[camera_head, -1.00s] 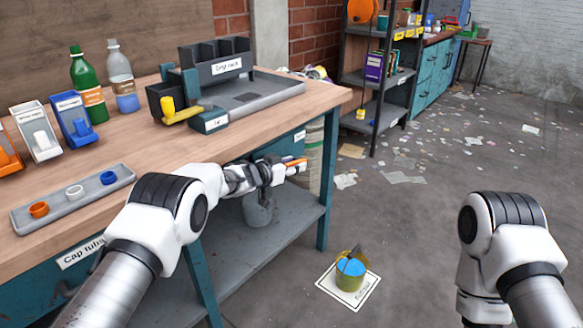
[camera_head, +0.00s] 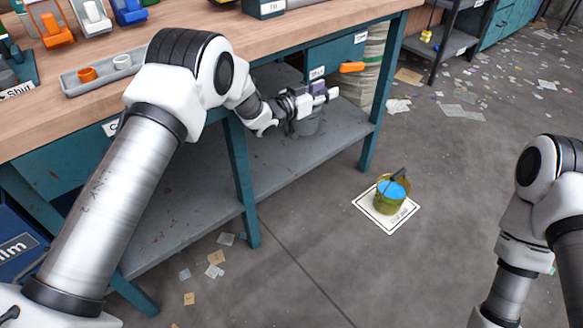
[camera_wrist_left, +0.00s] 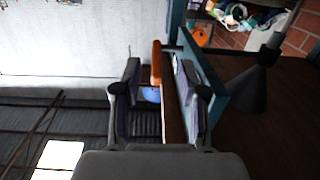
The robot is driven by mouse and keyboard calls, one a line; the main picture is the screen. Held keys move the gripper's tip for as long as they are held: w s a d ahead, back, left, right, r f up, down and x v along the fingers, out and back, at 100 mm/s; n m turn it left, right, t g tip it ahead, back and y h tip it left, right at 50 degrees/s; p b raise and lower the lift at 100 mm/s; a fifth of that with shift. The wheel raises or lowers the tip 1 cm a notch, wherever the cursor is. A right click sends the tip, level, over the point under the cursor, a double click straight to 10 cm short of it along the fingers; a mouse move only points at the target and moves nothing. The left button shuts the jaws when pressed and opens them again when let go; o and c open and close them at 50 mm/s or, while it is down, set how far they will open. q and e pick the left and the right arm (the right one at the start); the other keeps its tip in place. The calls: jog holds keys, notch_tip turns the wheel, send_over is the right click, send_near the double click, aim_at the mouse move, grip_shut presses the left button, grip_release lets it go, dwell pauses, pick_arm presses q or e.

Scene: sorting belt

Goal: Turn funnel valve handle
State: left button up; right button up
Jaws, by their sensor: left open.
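An orange handle (camera_head: 352,67) shows at the bench's right end in the head view, beside a teal panel. My left gripper (camera_head: 331,94) is open and empty, just below and left of the handle in that picture. In the left wrist view an orange bar (camera_wrist_left: 156,62), likely the handle, appears between the open fingertips (camera_wrist_left: 160,85); contact cannot be told. A dark grey cone (camera_wrist_left: 262,85), possibly the funnel, stands right of the fingers there. The valve body is not clearly seen. My right arm is at the right edge; its gripper is out of view.
The wooden bench (camera_head: 215,75) has a grey lower shelf (camera_head: 285,170) and teal legs. A grey vessel (camera_head: 306,126) sits under my left gripper. A yellow bucket with blue contents (camera_head: 390,195) stands on a white sheet (camera_head: 400,218). Floor around it is mostly clear.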

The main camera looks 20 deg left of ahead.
pick_arm(q)
jog(key=s+a+f+n+g+y+b, duration=0.1)
jog(key=s+a+f+n+y, duration=0.1)
jog(key=s+f, duration=0.4)
jog(key=s+a+f+n+g+y+b, duration=0.1)
jog(key=s+f, duration=0.4)
jog(key=f, duration=0.9)
jog(key=a+n+g+y, duration=0.1)
jog(key=a+y, duration=0.1)
jog(key=shift+s+a+f, duration=0.15)
jog(key=shift+s+a, duration=0.2)
